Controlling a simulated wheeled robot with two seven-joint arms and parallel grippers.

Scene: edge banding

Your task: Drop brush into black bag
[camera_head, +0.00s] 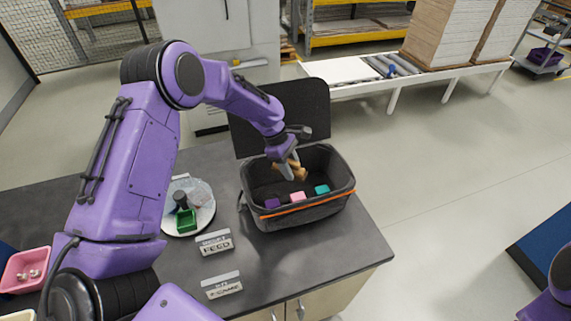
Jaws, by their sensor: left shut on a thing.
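The black bag (305,213) stands open on the dark worktop, with an orange stripe along its front and its lid raised behind it. My left gripper (291,171) reaches down into the bag's opening from above. It is shut on a tan, wooden-looking object, which appears to be the brush (299,172). The brush is partly hidden by the fingers, and I cannot tell whether it touches the bag's floor. A purple block (272,203), a pink block (297,197) and a teal block (321,190) lie inside the bag. My right gripper is out of view.
A round white tray (205,217) with a green box (187,220) sits left of the bag. Two label stands (215,244) are in front. A pink bin (24,268) is at far left. The worktop (330,250) is clear at front right.

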